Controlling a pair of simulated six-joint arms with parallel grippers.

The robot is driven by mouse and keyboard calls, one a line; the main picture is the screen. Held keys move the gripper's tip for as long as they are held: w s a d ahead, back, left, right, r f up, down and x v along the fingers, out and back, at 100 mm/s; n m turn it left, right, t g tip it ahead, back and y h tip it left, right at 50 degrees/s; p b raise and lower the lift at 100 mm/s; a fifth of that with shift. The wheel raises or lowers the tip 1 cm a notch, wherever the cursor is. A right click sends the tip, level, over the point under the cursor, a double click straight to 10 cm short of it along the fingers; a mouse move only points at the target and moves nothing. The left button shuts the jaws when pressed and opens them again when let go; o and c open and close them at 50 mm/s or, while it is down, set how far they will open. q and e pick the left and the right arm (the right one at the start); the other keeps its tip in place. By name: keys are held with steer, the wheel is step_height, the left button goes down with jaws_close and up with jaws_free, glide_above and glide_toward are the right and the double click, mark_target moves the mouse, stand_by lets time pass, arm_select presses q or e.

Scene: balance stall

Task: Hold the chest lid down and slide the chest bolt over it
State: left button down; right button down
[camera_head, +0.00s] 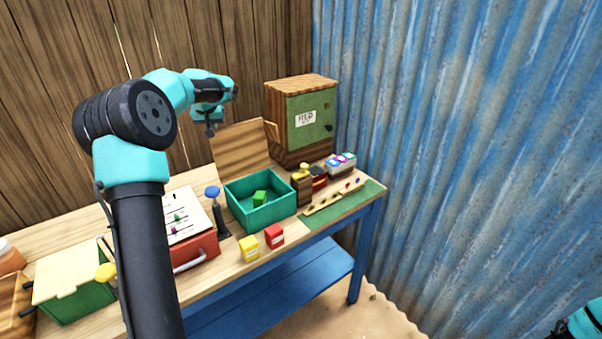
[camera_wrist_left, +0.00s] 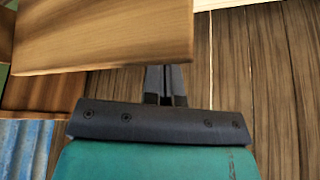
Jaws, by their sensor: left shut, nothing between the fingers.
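The chest is an open teal box (camera_head: 243,220) on the table with a green cube (camera_head: 260,198) inside. Its wooden lid (camera_head: 238,150) stands raised and tilted back at the box's rear edge. My left gripper (camera_head: 211,131) is shut and empty, near the lid's upper left edge. In the left wrist view the lid (camera_wrist_left: 105,35) fills the upper left, close to the shut fingertips (camera_wrist_left: 166,88); I cannot tell whether they touch. A wooden block with a yellow knob (camera_head: 301,175) stands at the box's right side; it may carry the bolt.
A wooden cabinet (camera_head: 305,138) with a green door stands behind right. A yellow cube (camera_head: 249,248) and red cube (camera_head: 274,236) lie in front. A blue-topped lever (camera_head: 215,205) and red case (camera_head: 192,252) stand left. The green mat (camera_head: 335,212) has some bare room.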

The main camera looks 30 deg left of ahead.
arm_select(q)
steer(key=shift+d, duration=0.1)
stand_by(0.3)
steer(key=shift+s+d, duration=2.4)
steer(key=shift+d, duration=2.7)
steer(key=w+v, duration=0.1)
steer(key=v, duration=0.6)
steer(key=shift+d+r, duration=0.35)
steer(key=shift+d, duration=0.1)
steer(key=shift+w, duration=0.15)
steer(key=v, duration=1.7)
steer(key=shift+r, duration=0.2)
